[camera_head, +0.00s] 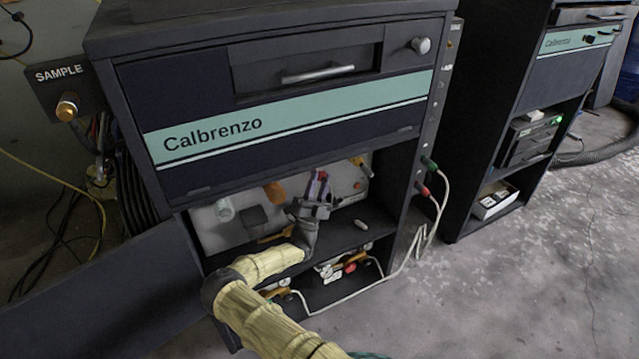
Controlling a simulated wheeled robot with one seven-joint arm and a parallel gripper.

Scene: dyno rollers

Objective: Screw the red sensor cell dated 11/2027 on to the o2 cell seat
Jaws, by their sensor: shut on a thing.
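My gripper (316,196) is inside the open bay of the near Calbrenzo cabinet, in front of the pale back panel. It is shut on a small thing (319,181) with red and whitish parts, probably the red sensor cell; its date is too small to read. My gripper hides part of it. The o2 cell seat cannot be told for sure. The pale panel (345,187) carries an orange-brown cylinder (274,192) left of my gripper, a pale cylinder (224,209) farther left, and a brass-coloured fitting (360,163) at the upper right.
The cabinet's door (110,285) hangs open at the left. A small white piece (360,224) lies on the bay shelf (345,237). The lower shelf holds orange clamps and a red part (350,268). A white cable (395,272) loops outside at the right.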

